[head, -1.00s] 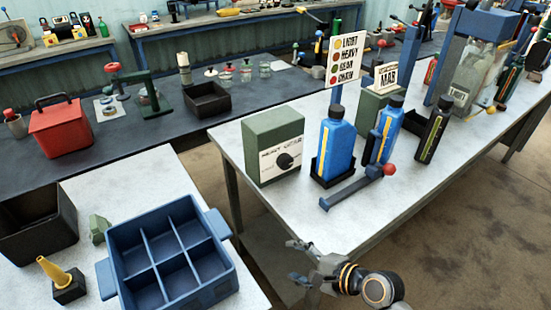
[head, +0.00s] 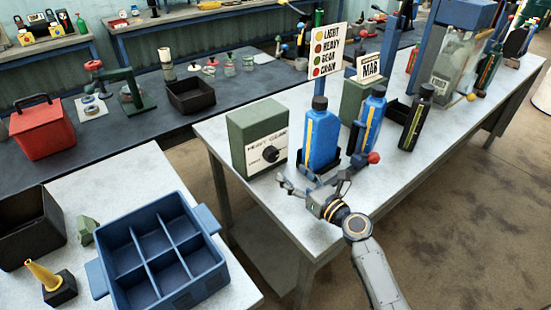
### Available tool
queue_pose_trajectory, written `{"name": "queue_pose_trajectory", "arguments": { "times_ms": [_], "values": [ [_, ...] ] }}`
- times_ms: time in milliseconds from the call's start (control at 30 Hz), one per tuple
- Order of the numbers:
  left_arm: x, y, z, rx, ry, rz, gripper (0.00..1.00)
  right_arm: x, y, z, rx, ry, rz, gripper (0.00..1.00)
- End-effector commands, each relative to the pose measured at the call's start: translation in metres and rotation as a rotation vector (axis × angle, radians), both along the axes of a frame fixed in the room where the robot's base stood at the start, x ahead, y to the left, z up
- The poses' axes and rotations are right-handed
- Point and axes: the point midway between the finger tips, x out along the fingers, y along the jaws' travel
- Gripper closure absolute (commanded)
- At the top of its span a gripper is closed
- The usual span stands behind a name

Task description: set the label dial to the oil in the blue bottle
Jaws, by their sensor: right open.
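The label dial is a black knob (head: 270,154) on the pale front of a green box (head: 252,130) marked "HEAVY GEAR". Its exact setting is too small to tell. A blue bottle (head: 321,136) with a yellow strip and black cap stands upright just right of the box. A second, similar blue bottle (head: 370,122) stands further right. A sign (head: 327,50) lists LIGHT, HEAVY, GEAR and CHAIN beside coloured dots. My right gripper (head: 312,181) is open and empty at the table's front edge, below and right of the knob, apart from it. My left gripper is out of view.
A black bottle (head: 416,118) and a lever with a red ball (head: 373,158) are to the right. A blue divided crate (head: 110,283) and a yellow funnel (head: 43,273) are on the near left table. A card marked "MAR" (head: 370,66) stands behind the bottles.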

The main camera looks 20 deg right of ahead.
Motion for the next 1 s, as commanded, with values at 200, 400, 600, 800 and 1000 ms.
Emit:
{"name": "queue_pose_trajectory", "arguments": {
  "times_ms": [200,400,600,800,1000],
  "values": [
    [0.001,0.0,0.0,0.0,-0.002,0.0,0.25,0.045,0.017,0.001,0.0,-0.002,0.001,0.33],
    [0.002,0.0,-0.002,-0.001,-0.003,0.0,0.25,0.071,0.026,0.0,-0.002,-0.002,0.0,0.33],
    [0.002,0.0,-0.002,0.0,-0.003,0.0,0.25,0.08,0.03,0.0,-0.003,-0.001,0.0,0.33],
    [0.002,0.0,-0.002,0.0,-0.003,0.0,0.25,0.08,0.03,0.0,-0.003,0.0,0.0,0.33],
    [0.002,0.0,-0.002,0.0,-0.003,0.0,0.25,0.08,0.03,0.0,-0.003,0.0,0.0,0.66]
  ]
}}
